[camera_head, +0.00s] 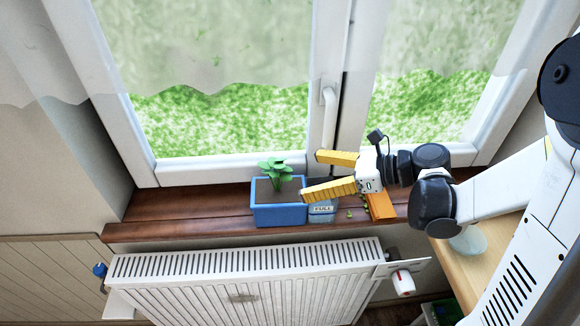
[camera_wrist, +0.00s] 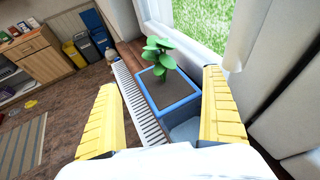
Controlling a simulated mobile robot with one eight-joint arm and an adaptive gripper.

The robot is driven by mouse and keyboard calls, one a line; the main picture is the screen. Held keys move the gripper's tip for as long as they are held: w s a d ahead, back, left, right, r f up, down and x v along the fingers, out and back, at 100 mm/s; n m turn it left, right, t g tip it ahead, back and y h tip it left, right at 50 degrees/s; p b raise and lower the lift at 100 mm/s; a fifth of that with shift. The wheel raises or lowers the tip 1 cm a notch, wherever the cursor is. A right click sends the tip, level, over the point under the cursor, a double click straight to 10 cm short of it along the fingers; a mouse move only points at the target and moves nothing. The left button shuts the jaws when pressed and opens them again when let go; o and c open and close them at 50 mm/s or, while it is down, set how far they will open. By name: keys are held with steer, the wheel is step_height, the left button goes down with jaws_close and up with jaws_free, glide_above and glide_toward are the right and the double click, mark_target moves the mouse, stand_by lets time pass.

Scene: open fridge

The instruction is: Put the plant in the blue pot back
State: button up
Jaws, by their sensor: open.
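The green leafy plant (camera_head: 273,176) stands upright in a square blue pot (camera_head: 280,215) on the brown wooden windowsill, left of my gripper. My gripper (camera_head: 310,175) has yellow fingers and is open and empty. It points left, with its fingertips close to the pot's right side. In the wrist view, the plant (camera_wrist: 158,55) and blue pot (camera_wrist: 172,104) appear ahead between the two spread fingers (camera_wrist: 160,82). I cannot tell whether a finger touches the pot.
A grey labelled container (camera_head: 322,211) is beside the blue pot, partly hidden by my gripper. An orange pot (camera_head: 381,207) is further right, with green bits near it. The windowsill (camera_head: 185,208) is clear on the left. A white radiator (camera_head: 245,265) is below and the window handle (camera_head: 329,115) above.

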steer(key=s+d+r+n+t+h, duration=0.1)
steer(key=s+d+n+h, duration=0.3)
steer(key=n, duration=0.7)
steer(key=s+d+r+n+h, duration=0.3)
steer(key=s+d+n+h, duration=0.2)
steer(key=s+n+h, duration=0.3)
steer(key=s+n, duration=0.1)
steer(key=n, duration=0.2)
steer(key=shift+s+n+t+h, duration=0.3)
steer(key=shift+s+t, duration=0.05)
steer(key=shift+t, duration=0.05)
steer(key=shift+f, duration=0.1)
step_height(320, 180, down, 6)
steer(key=b, duration=0.5)
steer(key=shift+b, duration=0.3)
steer(key=shift+o, duration=0.4)
